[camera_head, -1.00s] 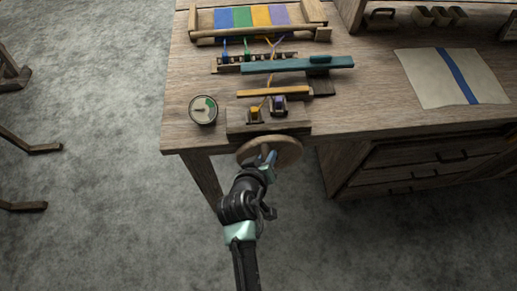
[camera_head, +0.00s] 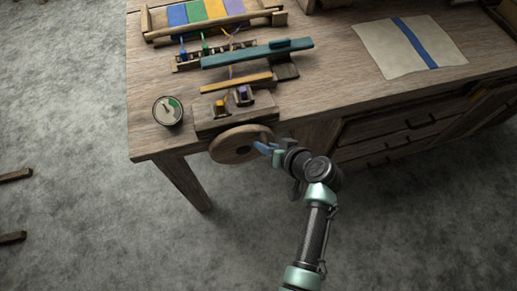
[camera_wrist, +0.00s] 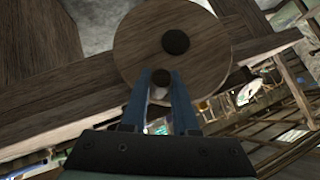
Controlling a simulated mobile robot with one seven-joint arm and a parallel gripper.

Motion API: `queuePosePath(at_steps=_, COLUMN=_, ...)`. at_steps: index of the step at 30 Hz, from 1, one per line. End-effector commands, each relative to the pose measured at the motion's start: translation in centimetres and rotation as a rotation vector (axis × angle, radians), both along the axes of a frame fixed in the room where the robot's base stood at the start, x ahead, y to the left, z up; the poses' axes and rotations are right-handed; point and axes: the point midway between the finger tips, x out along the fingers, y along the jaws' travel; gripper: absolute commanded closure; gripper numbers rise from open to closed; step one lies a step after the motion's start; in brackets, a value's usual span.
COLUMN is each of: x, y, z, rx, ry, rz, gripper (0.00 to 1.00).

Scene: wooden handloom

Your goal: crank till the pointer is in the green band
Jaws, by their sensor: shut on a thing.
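The round wooden crank wheel (camera_head: 228,148) is mounted at the front edge of the loom table. It also fills the upper middle of the wrist view (camera_wrist: 205,45), with a dark hub at its centre. My gripper (camera_head: 262,148) is at the right side of the wheel. The round gauge (camera_head: 168,110) lies on the table to the left of the wheel. Its green band is at the upper right of the dial. The thin pointer leans up and left, apparently outside the green.
The wooden table (camera_head: 150,138) carries a teal bar (camera_head: 255,54), yellow and purple blocks on a wooden base, and a striped cloth roll (camera_head: 208,10). A pale cloth with a blue stripe (camera_head: 410,46) lies at right. Drawers are below it.

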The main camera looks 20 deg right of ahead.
Motion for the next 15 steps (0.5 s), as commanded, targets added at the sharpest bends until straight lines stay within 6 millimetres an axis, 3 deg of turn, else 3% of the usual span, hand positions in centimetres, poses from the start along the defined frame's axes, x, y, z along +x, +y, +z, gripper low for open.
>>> queuePosePath(at_steps=1, x=0.0, y=-0.6, z=-1.1, rx=0.043, ry=-0.002, rz=-0.008, gripper=1.00)
queuePosePath(at_steps=15, x=0.0, y=-2.3, z=-4.2, rx=0.491, ry=-0.001, rz=0.000, gripper=1.00)
